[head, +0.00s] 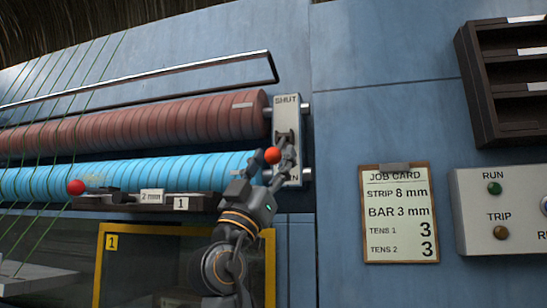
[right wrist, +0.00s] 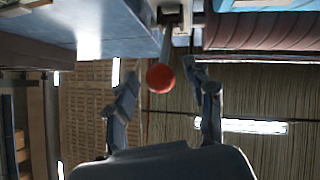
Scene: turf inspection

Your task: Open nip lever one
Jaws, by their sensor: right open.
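The nip lever shows as a red ball knob (head: 272,155) in front of a pale plate (head: 287,112) marked SHUT at the top. The lower word is mostly covered, with only its last letters showing. The knob sits toward the lower part of the plate; the exact lever angle is hard to tell. My right gripper (head: 267,160) is open at the knob. In the right wrist view the red knob (right wrist: 160,78) on its grey rod (right wrist: 167,45) lies between the spread fingers (right wrist: 162,95), with gaps on both sides. My left gripper is not in view.
A red roller (head: 150,122) and a blue roller (head: 130,175) lie left of the plate, with a metal rail (head: 180,67) above. Another red knob (head: 76,187) is on a dark bar. A job card (head: 399,215), control box (head: 505,215) and dark rack (head: 505,80) are right.

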